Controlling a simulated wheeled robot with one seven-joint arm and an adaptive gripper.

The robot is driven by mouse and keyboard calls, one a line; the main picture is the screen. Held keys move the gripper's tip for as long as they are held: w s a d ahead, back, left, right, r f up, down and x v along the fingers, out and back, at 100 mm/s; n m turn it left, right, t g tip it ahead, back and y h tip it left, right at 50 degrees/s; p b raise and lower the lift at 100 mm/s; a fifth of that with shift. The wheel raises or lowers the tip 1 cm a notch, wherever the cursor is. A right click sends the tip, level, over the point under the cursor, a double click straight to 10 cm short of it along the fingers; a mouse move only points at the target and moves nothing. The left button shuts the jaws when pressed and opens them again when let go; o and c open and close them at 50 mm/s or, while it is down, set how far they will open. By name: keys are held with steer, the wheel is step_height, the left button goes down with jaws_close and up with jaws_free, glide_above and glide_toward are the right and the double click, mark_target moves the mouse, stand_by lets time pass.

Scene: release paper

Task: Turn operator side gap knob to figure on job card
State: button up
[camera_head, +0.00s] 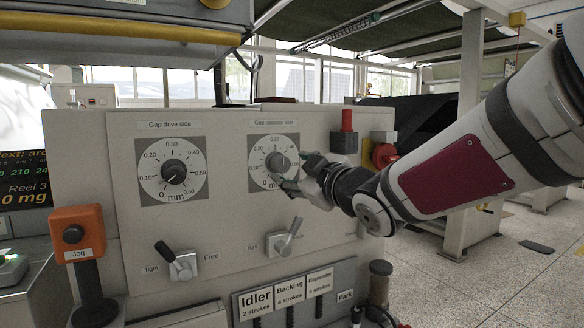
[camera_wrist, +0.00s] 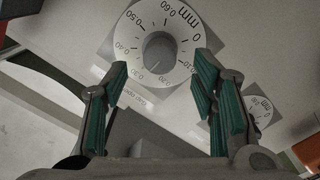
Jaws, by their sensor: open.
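The operator side gap knob (camera_head: 277,161) is a grey knob on a white round dial marked in mm, at the right of the pale panel. In the wrist view the same knob (camera_wrist: 159,52) is upside down at top centre, with figures up to 0.60 around it. My gripper (camera_head: 292,172) is at the dial's lower right in the head view. In the wrist view my gripper (camera_wrist: 160,78) is open, its teal-padded fingers apart on either side of the dial's lower part, with nothing between them. The knob's exact reading is too small to tell. I cannot make out a job card.
The drive side gap knob (camera_head: 174,171) is left of it. Below are two tight/free levers (camera_head: 182,265) (camera_head: 285,240). An orange jog box (camera_head: 78,231) stands at left. A red knob (camera_head: 347,121) on a grey block is at upper right. Labelled stroke plates (camera_head: 290,290) sit below.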

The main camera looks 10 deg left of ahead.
steer(key=v, duration=0.5)
steer(key=shift+s+d, duration=0.15)
steer(key=shift+s, duration=0.1)
steer(key=s+d+f+m+g+h, duration=0.3)
steer(key=s+d+f+m+h, duration=0.3)
steer(key=d, duration=0.4)
steer(key=s+d+f+m+g+h, duration=0.35)
steer(key=s+d+f+h, duration=0.2)
steer(key=s+d, duration=0.35)
steer(key=s+d+f+m+g+y, duration=0.1)
steer(key=s+f+m+g, duration=0.25)
steer(key=s, duration=0.95)
steer(key=s+d+f+m+g+y, duration=0.15)
steer(key=s+f+g, duration=0.35)
steer(key=s, duration=0.7)
step_height(320, 180, up, 31)
steer(key=t+h+p, duration=0.1)
steer(key=t+p, duration=0.3)
steer(key=p, duration=2.6)
